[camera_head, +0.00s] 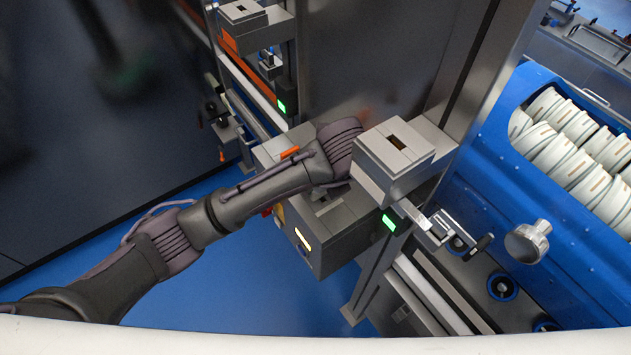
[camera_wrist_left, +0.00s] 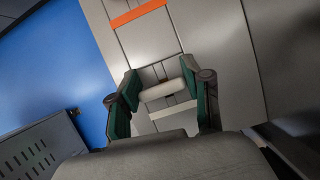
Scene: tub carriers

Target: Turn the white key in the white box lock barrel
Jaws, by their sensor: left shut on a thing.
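My left gripper (camera_wrist_left: 163,88) shows in the left wrist view, its two green-padded fingers shut on a pale bar-shaped piece that I take to be the white key (camera_wrist_left: 161,91). The piece lies across between the pads, in front of a grey panelled face (camera_wrist_left: 150,42) with an orange stripe (camera_wrist_left: 138,14). The lock barrel cannot be made out; the gripper and key hide that spot. In the head view my left arm reaches from the lower left to the grey box unit (camera_head: 345,238), and its wrist hides the fingers. How far the key is turned cannot be told. My right gripper is not in view.
A grey block (camera_head: 396,150) with a slotted top stands close right of my wrist. A metal latch (camera_head: 440,226), a round knob (camera_head: 527,241) and a blue carrier of stacked white tubs (camera_head: 560,160) are further right. A similar unit (camera_head: 245,25) stands behind. Blue floor is open at lower left.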

